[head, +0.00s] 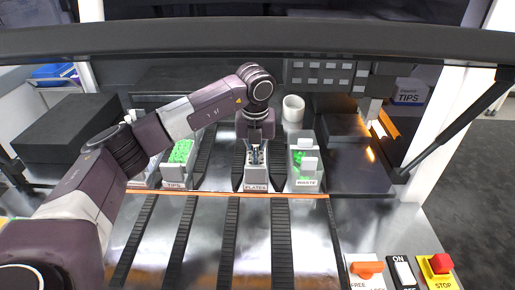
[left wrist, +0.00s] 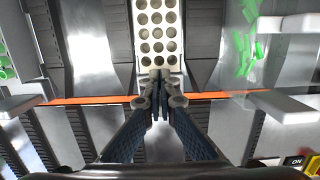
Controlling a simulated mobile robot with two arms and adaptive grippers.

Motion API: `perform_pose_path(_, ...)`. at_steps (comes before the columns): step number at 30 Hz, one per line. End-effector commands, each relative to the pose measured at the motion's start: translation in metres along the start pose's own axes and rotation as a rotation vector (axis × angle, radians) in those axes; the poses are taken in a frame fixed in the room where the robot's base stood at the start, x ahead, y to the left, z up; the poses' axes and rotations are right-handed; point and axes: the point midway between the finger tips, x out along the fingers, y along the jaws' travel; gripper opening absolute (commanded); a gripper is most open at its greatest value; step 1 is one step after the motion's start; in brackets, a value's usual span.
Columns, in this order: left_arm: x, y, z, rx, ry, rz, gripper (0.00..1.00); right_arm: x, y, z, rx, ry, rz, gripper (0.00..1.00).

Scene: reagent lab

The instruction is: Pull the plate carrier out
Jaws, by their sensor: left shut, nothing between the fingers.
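The plate carrier (head: 256,186) is a narrow pale carrier with a PLATES label on its front, standing between dark rails in the middle of the deck. In the left wrist view it is a white strip with rows of round holes (left wrist: 157,45). My left gripper (head: 255,157) points down over the carrier's front part and hides some of it. In the left wrist view its fingertips (left wrist: 160,76) are together at the carrier's near end, with nothing between them. I cannot tell whether they touch the carrier. My right gripper is not in view.
A TIPS carrier (head: 174,184) with green contents stands to the left, and a WASTE bin (head: 306,183) to the right. An orange strip (head: 225,194) crosses the deck in front. The railed deck before it is clear. A red STOP button (head: 440,264) is at the front right.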

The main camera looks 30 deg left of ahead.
Motion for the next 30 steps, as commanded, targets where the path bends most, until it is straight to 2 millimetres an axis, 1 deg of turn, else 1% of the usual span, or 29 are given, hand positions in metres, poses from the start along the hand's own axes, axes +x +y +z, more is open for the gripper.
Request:
perform_pose_path(17,0.000,0.000,-0.001,0.001,0.000,0.000,0.00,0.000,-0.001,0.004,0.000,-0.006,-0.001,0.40)
perform_pose_path(20,-0.001,0.000,-0.008,0.001,0.000,0.000,0.00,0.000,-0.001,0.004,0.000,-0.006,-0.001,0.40)
perform_pose_path(30,-0.006,0.000,-0.056,0.004,0.001,0.000,0.00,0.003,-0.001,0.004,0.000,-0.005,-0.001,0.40)
